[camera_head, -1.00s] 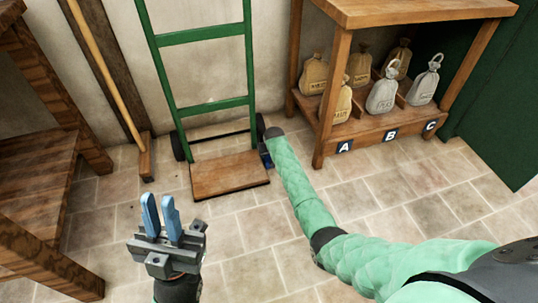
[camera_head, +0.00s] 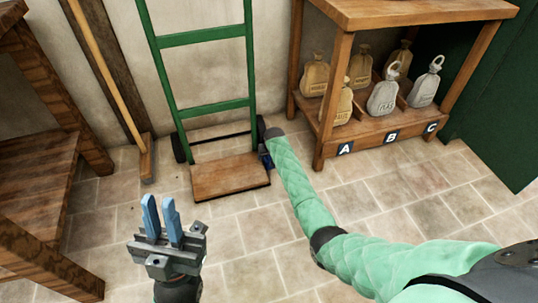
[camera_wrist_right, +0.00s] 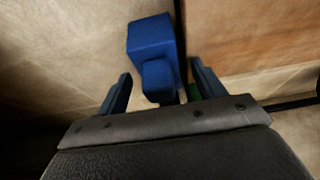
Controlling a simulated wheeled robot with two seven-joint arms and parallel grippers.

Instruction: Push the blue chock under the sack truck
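The sack truck has a green frame (camera_head: 207,106) and a wooden toe plate (camera_head: 229,177), and stands upright against the wall. The blue chock (camera_wrist_right: 152,40) shows in the right wrist view, with its smaller knob between my right fingers. In the head view the chock (camera_head: 265,158) is a small dark-blue patch beside the truck's right wheel, partly hidden by my right arm. My right gripper (camera_wrist_right: 163,88) is open around the knob, with gaps on both sides. Its fingers are hidden in the head view. My left gripper (camera_head: 160,205) is open and empty, raised over the floor.
A wooden shelf (camera_head: 333,150) with several sacks and labels A, B and C stands right of the truck. A broom (camera_head: 146,165) leans on the wall at left, beside wooden furniture (camera_head: 40,185). The tiled floor in front of the truck is clear.

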